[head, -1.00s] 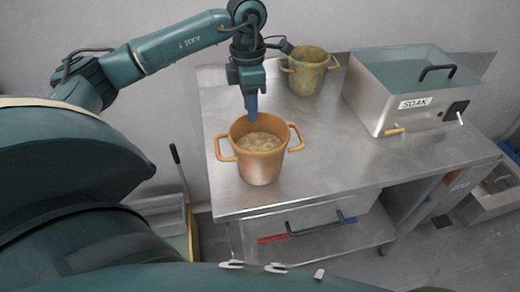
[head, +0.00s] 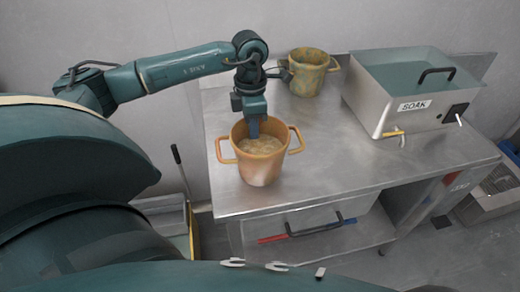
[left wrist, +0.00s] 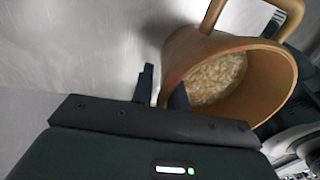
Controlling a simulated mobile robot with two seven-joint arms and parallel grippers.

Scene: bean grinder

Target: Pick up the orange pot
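The orange pot (head: 260,168) stands upright at the left front of the steel table, with two side handles and pale, lumpy contents. My left gripper (head: 253,129) points down at the pot's far rim, its fingertips at rim height. In the left wrist view the two fingers (left wrist: 163,92) are apart, one outside the orange pot (left wrist: 275,75) and one over its opening, with the rim wall between them. A gap still shows, so it is open rather than clamped. My right gripper is not in view.
A second, mottled green-and-orange pot (head: 306,78) stands behind, close to my left wrist. A steel box marked SOAK (head: 375,108) with a black-handled lid is at the right. The steel table (head: 330,150) is clear in the middle. A drawer with a dark handle is below.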

